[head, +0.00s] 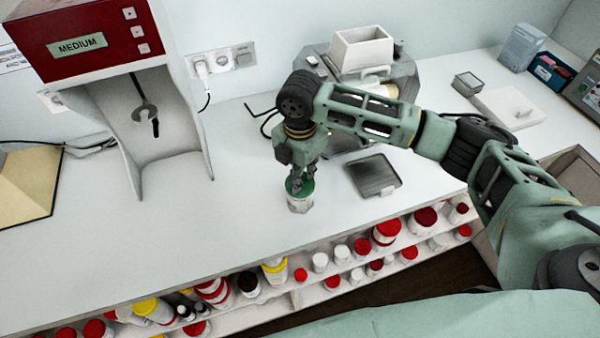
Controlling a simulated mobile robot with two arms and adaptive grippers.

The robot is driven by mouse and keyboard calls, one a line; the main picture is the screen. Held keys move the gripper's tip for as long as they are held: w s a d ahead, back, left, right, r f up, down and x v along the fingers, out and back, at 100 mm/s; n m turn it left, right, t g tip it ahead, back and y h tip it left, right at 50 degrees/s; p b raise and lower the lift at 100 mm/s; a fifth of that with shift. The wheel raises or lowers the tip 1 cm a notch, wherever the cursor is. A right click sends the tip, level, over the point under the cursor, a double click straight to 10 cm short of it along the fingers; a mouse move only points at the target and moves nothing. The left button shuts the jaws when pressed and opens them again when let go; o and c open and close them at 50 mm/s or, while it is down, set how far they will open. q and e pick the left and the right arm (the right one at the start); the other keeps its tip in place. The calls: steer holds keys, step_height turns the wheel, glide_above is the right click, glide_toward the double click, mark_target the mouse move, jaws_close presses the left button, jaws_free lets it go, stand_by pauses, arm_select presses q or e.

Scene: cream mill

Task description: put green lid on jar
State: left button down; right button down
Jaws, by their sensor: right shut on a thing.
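The jar (299,205) stands upright on the white counter and looks pale or clear. The green lid (300,188) is at the top of the jar, roughly level and lined up with it. Whether the lid is seated or just above the rim cannot be told at this size. My right gripper (299,180) points straight down over the jar, shut on the green lid. Its fingertips hide part of the lid. My left gripper is not in view.
A dark square tray (374,176) lies right of the jar. A red-topped machine (85,38) stands at the left, and a grey machine with a white hopper (362,48) stands behind. Shelves of lidded containers (213,291) run below the counter's front edge. The counter left of the jar is clear.

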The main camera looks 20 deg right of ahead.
steer(key=shift+f+p, duration=0.3)
steer(key=shift+p, duration=0.4)
stand_by(0.8)
steer(key=c, duration=1.8)
jaws_free()
steer(key=o, duration=0.5)
steer(key=shift+c, duration=0.2)
